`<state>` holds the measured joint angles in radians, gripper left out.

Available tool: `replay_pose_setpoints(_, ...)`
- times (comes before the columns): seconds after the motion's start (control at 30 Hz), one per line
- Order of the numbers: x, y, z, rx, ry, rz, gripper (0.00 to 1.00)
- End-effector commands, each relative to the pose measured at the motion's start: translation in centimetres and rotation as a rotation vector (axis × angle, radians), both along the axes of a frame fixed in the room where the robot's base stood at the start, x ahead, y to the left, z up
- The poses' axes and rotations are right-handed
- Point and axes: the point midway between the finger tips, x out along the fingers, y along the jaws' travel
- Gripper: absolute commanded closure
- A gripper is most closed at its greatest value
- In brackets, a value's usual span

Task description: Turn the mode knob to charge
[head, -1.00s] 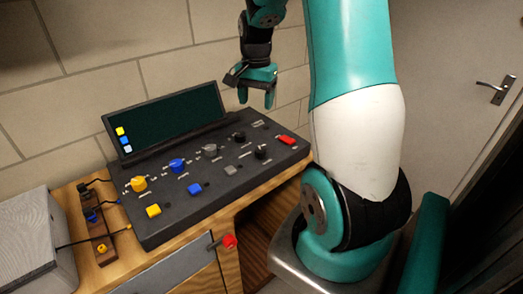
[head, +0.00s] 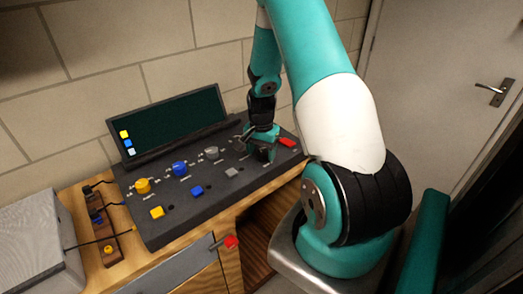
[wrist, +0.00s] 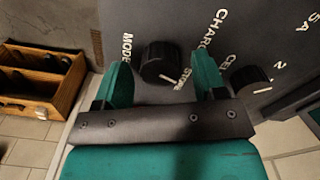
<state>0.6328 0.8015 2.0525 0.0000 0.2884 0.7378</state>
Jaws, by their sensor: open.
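The mode knob (wrist: 160,63) is a round black knob on the dark panel, with "MODE" printed beside it. Its white pointer line is towards the "STORE" label, and "CHARGE" (wrist: 207,30) is printed farther right. My gripper (wrist: 164,80) is open, with one teal finger on each side of the knob and visible gaps between. In the head view my gripper (head: 263,150) is down over the right part of the panel and hides much of the knob there.
Another black knob (wrist: 250,78) is close to the right finger in the wrist view. The panel (head: 160,228) also carries yellow, blue and grey knobs, coloured buttons and a red switch (head: 287,142). A dark screen (head: 170,120) stands behind it.

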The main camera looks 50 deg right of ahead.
Motion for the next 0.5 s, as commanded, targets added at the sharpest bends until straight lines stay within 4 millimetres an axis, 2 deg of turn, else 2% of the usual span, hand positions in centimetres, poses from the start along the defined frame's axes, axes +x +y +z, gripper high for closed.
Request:
replay_pose_setpoints(0.37,0.02,-0.01,-0.61,-0.001,-0.001,0.000,0.36)
replay_pose_setpoints(0.5,0.01,-0.01,-0.60,-0.001,-0.001,0.000,0.68)
